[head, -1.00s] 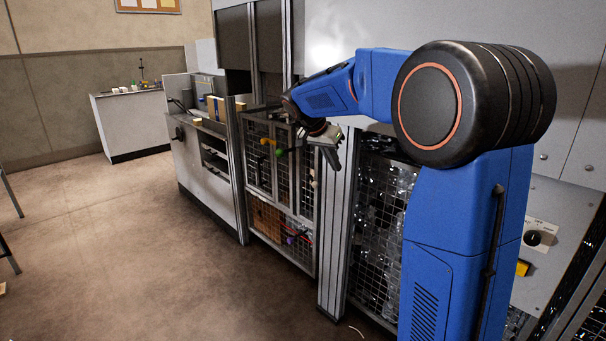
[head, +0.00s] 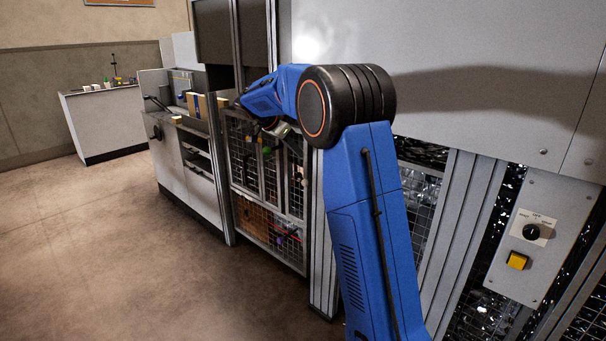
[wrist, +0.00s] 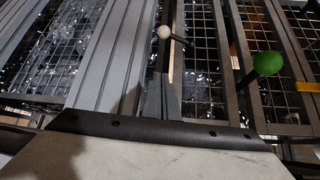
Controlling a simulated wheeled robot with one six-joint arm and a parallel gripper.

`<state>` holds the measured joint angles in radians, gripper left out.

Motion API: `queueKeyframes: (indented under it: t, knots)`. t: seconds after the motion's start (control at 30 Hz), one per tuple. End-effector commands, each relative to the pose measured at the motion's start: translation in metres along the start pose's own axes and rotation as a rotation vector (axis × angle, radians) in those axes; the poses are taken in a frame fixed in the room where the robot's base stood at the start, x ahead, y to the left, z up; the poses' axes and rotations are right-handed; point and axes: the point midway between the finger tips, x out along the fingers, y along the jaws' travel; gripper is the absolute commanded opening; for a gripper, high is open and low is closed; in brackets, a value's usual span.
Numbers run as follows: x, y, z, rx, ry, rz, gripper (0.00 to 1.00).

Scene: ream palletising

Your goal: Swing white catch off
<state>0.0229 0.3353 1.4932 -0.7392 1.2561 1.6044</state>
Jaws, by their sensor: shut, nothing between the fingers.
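The white catch (wrist: 164,32), a round white knob on a dark stem, shows at the top middle of the wrist view. It stands out from the mesh door beside a grey post. In the head view it is a small pale spot (head: 300,171) on the mesh door, right of the green knob. My gripper (wrist: 160,78) has its fingers together and empty, below the white knob in the wrist view and apart from it in the picture. In the head view my gripper (head: 284,131) is partly hidden by my arm, in front of the upper mesh door.
A green knob (wrist: 267,63) on a dark stem stands to the right, with a yellow piece (wrist: 306,86) beyond it. Grey posts (wrist: 110,60) stand left of the white knob. A panel with a dial and yellow button (head: 517,260) is at right. The floor (head: 120,240) at left is clear.

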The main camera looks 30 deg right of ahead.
Motion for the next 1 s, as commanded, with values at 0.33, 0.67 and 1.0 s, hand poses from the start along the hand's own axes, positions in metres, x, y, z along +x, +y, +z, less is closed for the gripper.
queueKeyframes:
  t: [0.33,0.67,1.0]
  knots:
    - [0.023,0.001,0.0,-0.001,0.0,0.003,0.0]
    - [0.081,0.001,0.001,-0.002,-0.001,0.003,0.0]
    - [0.107,0.0,0.028,-0.003,-0.001,0.0,0.0]
